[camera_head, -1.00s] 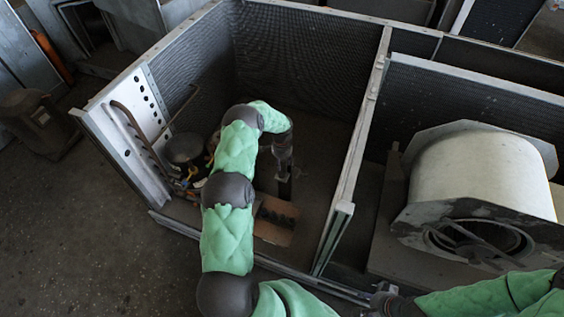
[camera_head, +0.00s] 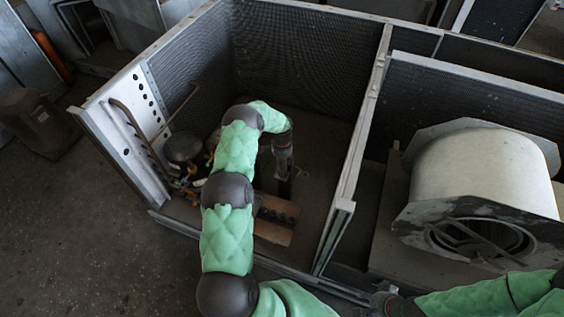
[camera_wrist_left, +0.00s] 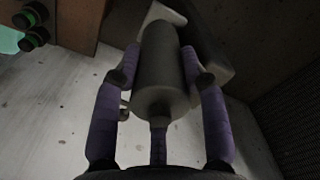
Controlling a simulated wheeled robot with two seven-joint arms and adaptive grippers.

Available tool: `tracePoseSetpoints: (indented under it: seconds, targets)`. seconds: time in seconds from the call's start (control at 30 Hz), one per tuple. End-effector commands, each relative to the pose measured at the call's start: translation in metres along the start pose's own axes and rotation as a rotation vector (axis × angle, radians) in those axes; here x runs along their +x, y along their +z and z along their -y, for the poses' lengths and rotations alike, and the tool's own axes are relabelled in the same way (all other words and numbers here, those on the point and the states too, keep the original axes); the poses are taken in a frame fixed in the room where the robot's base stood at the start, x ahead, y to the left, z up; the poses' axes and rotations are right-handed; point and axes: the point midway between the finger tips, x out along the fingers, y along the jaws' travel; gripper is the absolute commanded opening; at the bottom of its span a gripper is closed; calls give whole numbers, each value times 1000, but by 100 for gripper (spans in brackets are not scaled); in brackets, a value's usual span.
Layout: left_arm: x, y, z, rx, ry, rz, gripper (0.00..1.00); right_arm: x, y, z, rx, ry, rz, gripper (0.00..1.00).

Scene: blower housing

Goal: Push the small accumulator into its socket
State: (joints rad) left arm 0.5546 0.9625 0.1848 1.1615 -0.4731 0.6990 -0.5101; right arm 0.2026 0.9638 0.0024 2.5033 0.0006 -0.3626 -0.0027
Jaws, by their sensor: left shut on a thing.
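The small accumulator (camera_wrist_left: 163,75) is a dull grey cylinder, seen in the left wrist view between my purple-wrapped fingers. My left gripper (camera_head: 284,172) is shut on it, low inside the open housing bay. In the left wrist view the gripper (camera_wrist_left: 160,60) has a finger on each side of the cylinder. A pale grey bracket-like part (camera_wrist_left: 215,65) lies behind and beside its far end. It may be the socket, but whether the accumulator sits in it cannot be told. My right gripper (camera_head: 384,300) is at the bottom of the head view, small and dark.
A compressor-like black part (camera_head: 183,148) with pipes stands left of my left arm. A brown block with dark holes (camera_head: 275,222) lies nearer the front. The housing's divider (camera_head: 352,150) stands to the right, with a large blower drum (camera_head: 485,178) beyond it.

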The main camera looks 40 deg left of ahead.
Motion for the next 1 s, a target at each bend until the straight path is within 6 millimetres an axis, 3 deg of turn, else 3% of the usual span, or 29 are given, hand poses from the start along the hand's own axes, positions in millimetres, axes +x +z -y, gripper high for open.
tracePoseSetpoints:
  seconds: [1.0]
  targets:
    - [1, -1, 1, 0, -1, -1, 0, 5, 0, -2, 0, 0, 0, 40]
